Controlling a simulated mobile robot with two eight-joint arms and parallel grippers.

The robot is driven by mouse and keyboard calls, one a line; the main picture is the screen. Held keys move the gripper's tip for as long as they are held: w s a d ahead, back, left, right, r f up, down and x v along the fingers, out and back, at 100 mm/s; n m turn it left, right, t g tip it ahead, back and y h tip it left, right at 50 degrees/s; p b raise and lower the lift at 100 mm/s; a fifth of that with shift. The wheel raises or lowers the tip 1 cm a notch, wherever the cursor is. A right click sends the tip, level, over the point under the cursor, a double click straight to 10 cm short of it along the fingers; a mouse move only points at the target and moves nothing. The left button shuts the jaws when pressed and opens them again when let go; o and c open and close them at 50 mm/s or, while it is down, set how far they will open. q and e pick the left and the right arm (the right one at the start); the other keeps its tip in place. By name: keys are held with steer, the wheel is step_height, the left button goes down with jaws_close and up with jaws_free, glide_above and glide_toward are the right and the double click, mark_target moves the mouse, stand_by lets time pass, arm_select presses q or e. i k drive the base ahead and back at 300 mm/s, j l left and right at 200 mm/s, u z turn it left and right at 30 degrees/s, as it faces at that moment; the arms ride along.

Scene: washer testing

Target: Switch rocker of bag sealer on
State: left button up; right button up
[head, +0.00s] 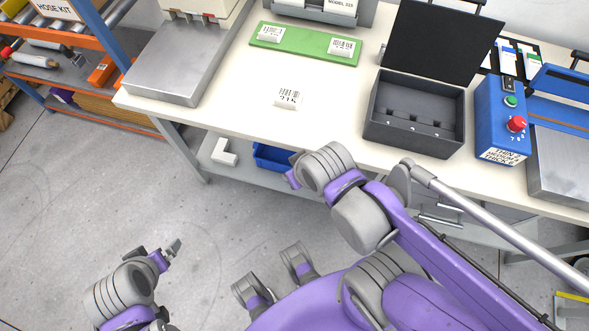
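The blue bag sealer (500,118) stands at the right of the workbench. Its near box carries a red knob (516,124), a green button (511,101) and a small dark rocker (508,86) above the button. The rocker is too small to tell its position. My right gripper (293,173) hangs at the bench's front edge, well left of the sealer, and points left; its fingers are mostly hidden by the wrist. My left gripper (160,249) is low over the floor at the lower left, with fingers apart and nothing between them.
An open black case (415,112) stands just left of the sealer. A label block (287,97), a green board (305,43) and a metal-topped scale (165,75) are on the white bench (230,112). A blue bin (272,157) sits on the shelf below.

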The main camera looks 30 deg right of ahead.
mark_target(509, 82)
steer(key=z, duration=0.45)
steer(key=l+z, duration=0.1)
steer(key=z, duration=0.8)
steer(key=l+z, duration=0.1)
steer(key=z, duration=0.3)
steer(key=l+z, duration=0.1)
steer(key=z, duration=0.8)
